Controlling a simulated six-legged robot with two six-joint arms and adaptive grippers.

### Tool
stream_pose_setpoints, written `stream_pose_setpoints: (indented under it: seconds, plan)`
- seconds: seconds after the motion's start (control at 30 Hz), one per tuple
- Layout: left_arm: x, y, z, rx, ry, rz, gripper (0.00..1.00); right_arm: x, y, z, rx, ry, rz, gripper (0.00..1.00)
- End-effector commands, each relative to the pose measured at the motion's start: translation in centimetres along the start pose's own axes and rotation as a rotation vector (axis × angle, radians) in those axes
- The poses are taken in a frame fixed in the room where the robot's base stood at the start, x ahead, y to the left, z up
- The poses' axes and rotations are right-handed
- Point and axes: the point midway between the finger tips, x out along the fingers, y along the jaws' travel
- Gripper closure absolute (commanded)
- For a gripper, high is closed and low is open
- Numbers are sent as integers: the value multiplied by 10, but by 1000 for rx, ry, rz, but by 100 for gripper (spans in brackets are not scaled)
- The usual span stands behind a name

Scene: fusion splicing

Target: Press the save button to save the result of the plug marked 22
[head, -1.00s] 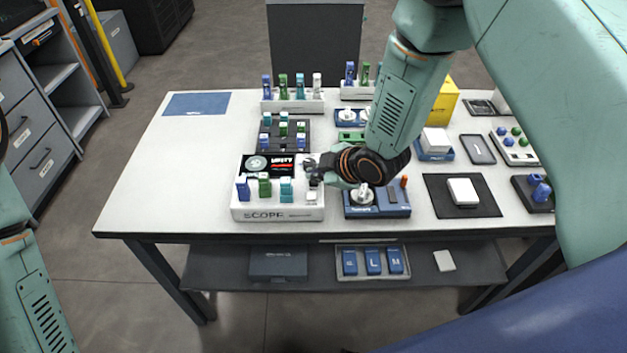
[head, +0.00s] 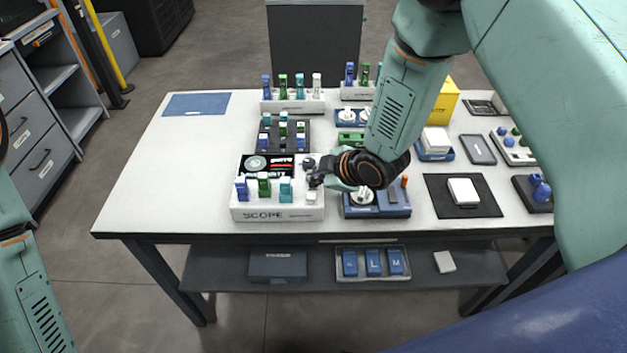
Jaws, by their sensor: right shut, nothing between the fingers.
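The white box marked SCOPE (head: 284,213) stands near the front edge of the table. Its dark screen (head: 268,167) shows a grey round image and red and white text, too small to read surely. Blue, green and teal plugs (head: 264,186) stand along its front. A small pale button (head: 311,196) sits at its right front; I cannot tell if it is the save button. My right gripper (head: 312,180) is shut and empty, its tips just above the right side of the box, close over the button. I cannot tell whether they touch. No number 22 is readable. My left gripper is out of view.
A blue device with a white knob (head: 392,203) stands right of the scope, partly under my right arm. Plug racks (head: 293,104) stand behind. A black mat (head: 480,208) with a white box lies right.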

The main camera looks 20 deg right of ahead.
Motion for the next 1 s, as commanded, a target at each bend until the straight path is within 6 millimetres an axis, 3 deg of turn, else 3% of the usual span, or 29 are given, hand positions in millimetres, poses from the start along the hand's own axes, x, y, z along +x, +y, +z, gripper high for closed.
stream_pose_setpoints:
  seconds: [1.0]
  plan:
    - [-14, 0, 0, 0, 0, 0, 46, -12, 9, -8, 0, -1, -1, 100]
